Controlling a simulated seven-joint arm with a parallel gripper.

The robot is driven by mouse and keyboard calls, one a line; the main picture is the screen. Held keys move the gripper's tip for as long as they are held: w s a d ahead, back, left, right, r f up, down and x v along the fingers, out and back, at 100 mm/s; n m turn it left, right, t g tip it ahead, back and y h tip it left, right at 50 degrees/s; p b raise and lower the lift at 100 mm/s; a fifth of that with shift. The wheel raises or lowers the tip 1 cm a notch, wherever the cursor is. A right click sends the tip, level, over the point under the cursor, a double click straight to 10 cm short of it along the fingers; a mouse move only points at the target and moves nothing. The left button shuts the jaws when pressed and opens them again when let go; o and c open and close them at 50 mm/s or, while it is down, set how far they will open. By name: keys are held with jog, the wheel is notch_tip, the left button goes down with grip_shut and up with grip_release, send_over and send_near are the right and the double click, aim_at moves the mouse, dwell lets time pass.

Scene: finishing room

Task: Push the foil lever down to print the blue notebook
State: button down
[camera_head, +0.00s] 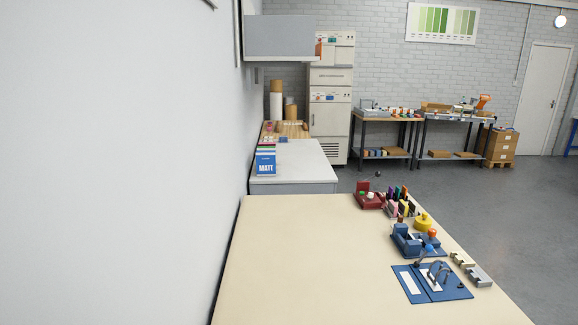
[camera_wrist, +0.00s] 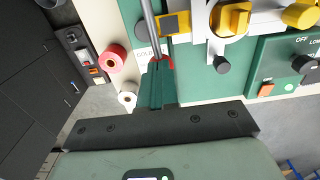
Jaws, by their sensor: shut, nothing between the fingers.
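My gripper (camera_wrist: 158,68) shows in the wrist view as green fingers, shut and empty, pointing up the picture over a green machine base. A grey metal rod (camera_wrist: 150,18), which may be the foil lever, runs from the top edge down to the fingertips. A red curved piece sits at the tips; I cannot tell whether they touch the rod. The machine's yellow clamp parts (camera_wrist: 234,18) and pale rail lie to the right. I cannot make out the blue notebook for certain in the wrist view. The head view does not show my gripper or the foil machine.
In the wrist view, a red roll (camera_wrist: 112,58) and a white roll (camera_wrist: 127,95) stand left of the fingers. A green control box (camera_wrist: 285,68) is at right. In the head view, a cream table (camera_head: 310,265) has blue boards (camera_head: 455,286) and small tools along its right side.

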jog(key=shift+a, duration=0.1)
dwell(0.3)
notch_tip(320, 180, up, 11)
dwell(1.3)
jog(key=shift+a, duration=0.1)
jog(key=shift+r, duration=2)
